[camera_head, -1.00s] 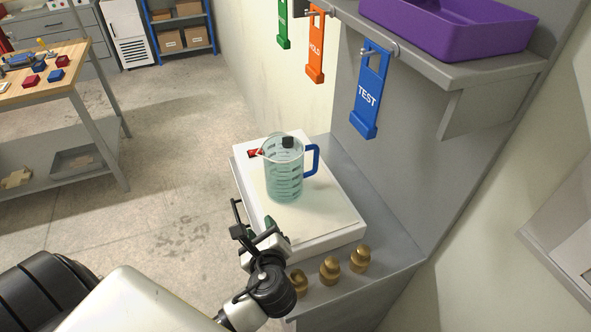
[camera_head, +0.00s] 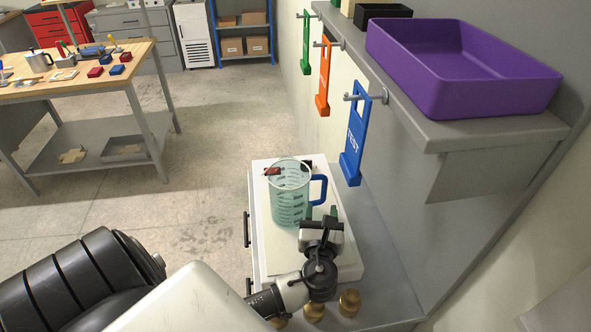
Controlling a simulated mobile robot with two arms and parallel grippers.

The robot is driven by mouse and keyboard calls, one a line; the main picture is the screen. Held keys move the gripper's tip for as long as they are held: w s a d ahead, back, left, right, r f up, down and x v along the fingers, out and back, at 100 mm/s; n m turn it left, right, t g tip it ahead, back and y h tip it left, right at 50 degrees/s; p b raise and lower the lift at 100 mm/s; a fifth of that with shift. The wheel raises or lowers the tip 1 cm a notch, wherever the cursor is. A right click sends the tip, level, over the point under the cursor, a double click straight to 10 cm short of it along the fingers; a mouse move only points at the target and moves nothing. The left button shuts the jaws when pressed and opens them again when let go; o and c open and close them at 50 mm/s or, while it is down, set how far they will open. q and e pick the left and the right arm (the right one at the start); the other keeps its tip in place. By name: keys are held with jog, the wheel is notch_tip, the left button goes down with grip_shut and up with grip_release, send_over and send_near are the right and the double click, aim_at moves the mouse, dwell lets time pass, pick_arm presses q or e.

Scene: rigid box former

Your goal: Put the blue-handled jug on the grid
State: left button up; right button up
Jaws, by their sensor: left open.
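The blue-handled jug (camera_head: 290,196) is a clear, pale-green measuring jug with dark markings. It stands upright on a white, flat-topped scale-like device (camera_head: 285,253), its blue handle facing right. My left gripper (camera_head: 321,216) is open, just in front of the jug and below its handle. The fingers are partly hidden behind the gripper's own body, and I cannot tell whether they touch the jug. The jug does not look lifted. I cannot make out a grid. My right gripper is not in view.
Brass weights (camera_head: 349,302) stand on the grey shelf in front of the white device. Blue (camera_head: 354,145), orange (camera_head: 324,78) and green (camera_head: 306,42) tags hang on pegs above. A purple bin (camera_head: 462,72) sits on the upper ledge. A wooden workbench (camera_head: 88,88) stands left across open floor.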

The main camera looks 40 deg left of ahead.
aim_at(324, 193)
pick_arm(q)
jog(key=shift+w+a+r, duration=0.15)
jog(key=shift+w, duration=0.2)
jog(key=p+x, duration=0.2)
jog(key=x, duration=0.1)
jog(key=shift+w+r, duration=0.35)
jog(key=shift+r, duration=0.05)
jog(key=shift+w+a+f, duration=0.15)
jog(key=shift+w+a, duration=0.2)
jog(key=shift+w, duration=0.05)
jog(key=c, duration=0.7)
grip_shut()
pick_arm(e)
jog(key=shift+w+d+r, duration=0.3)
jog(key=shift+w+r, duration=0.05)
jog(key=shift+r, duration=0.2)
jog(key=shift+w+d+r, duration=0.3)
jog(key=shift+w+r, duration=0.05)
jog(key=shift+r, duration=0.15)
